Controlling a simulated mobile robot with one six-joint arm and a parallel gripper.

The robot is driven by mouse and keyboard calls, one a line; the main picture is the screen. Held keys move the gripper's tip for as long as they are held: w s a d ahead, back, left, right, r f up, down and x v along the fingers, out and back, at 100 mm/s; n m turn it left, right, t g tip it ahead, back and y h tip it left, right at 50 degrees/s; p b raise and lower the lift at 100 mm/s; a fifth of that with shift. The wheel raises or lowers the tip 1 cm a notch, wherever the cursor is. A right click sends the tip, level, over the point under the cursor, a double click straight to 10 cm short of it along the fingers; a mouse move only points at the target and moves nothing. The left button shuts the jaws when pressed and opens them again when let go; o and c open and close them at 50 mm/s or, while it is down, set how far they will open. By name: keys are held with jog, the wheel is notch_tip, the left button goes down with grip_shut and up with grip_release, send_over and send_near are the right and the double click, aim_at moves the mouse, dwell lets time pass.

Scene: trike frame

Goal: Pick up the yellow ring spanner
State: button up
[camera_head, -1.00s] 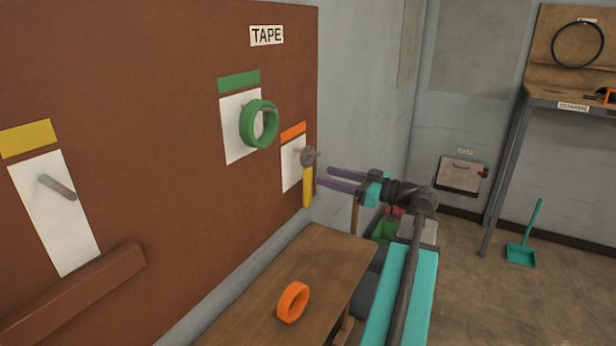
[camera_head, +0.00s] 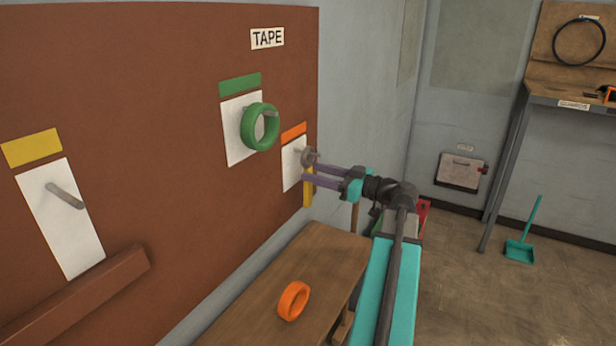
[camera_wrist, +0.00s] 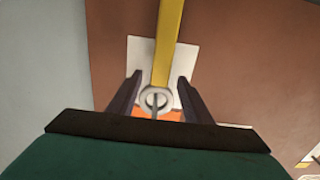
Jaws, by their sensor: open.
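The yellow ring spanner (camera_head: 308,188) hangs by its grey ring from a peg on the brown board, in front of a white patch under an orange label. In the head view my gripper (camera_head: 308,174) reaches it from the right, its purple fingers partly covering the spanner. In the wrist view the spanner (camera_wrist: 168,45) shows its yellow handle and its grey ring around the peg. My gripper (camera_wrist: 157,90) is open there, with one finger on each side of the ring and gaps between.
A green tape roll (camera_head: 259,127) hangs on a peg to the left. An orange tape roll (camera_head: 293,301) stands on the wooden table (camera_head: 245,315) below. A bare peg (camera_head: 65,195) sticks out at the far left above a brown ledge (camera_head: 85,300). The grey wall is close on the right.

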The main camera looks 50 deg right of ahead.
aim_at(310, 166)
jog(key=shift+p+x, duration=0.6)
jog(key=shift+x, duration=1.05)
jog(key=shift+r, duration=0.1)
grip_shut()
jog(key=shift+r, duration=0.1)
jog(key=shift+r+b, duration=0.6)
jog(key=b+v, duration=0.5)
jog(key=v, duration=1.3)
